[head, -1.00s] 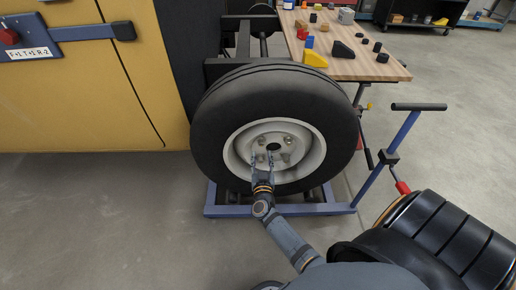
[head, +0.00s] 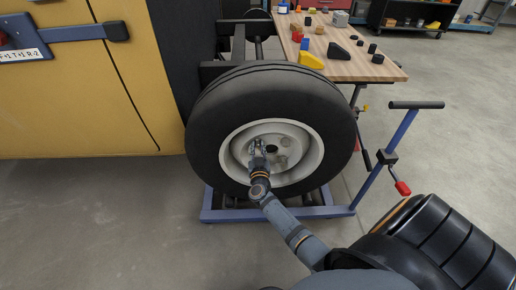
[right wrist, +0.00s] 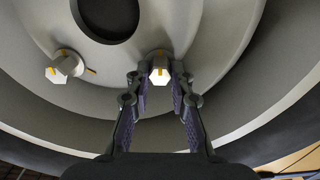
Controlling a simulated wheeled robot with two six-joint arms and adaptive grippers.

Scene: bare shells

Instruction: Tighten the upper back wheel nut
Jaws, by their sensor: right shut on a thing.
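The wheel (head: 215,125) is a black tyre with a pale rim, upright beside the yellow vehicle body. My right gripper (head: 257,144) reaches up from below to the left side of the hub. In the right wrist view, its fingertips (right wrist: 160,76) are shut on a pale hex wheel nut (right wrist: 159,75) with a yellow mark above it. This appears to be the upper nut nearer the yellow body; my fingers partly cover it. Another nut (right wrist: 62,70) with yellow marks stands free to its left there. My left gripper is not in view.
The yellow body (head: 80,110) stands left of the wheel. A blue trolley (head: 330,211) with an upright handle (head: 417,105) is under and right of the wheel. A wooden table (head: 355,70) with small blocks is behind. The floor at left is clear.

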